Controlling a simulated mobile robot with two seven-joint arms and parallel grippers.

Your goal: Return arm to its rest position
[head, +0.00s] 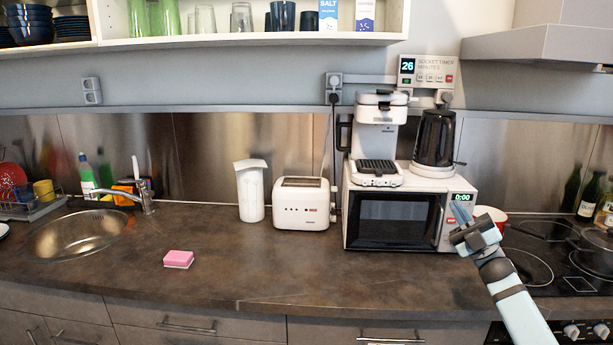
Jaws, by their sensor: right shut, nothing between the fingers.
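My right gripper (461,214) is shut and empty. It is in front of the right side of the microwave (395,218), just below its display. I cannot tell whether it touches the microwave. My right arm comes in from the lower right corner, over the counter and the left edge of the stove. My left gripper and arm are not in view.
The counter (260,270) is largely clear in the middle, with a pink sponge (178,258). A toaster (301,204) stands left of the microwave. A kettle (434,138) and coffee maker (378,135) stand on it. A stove (555,260) with a pan lies right.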

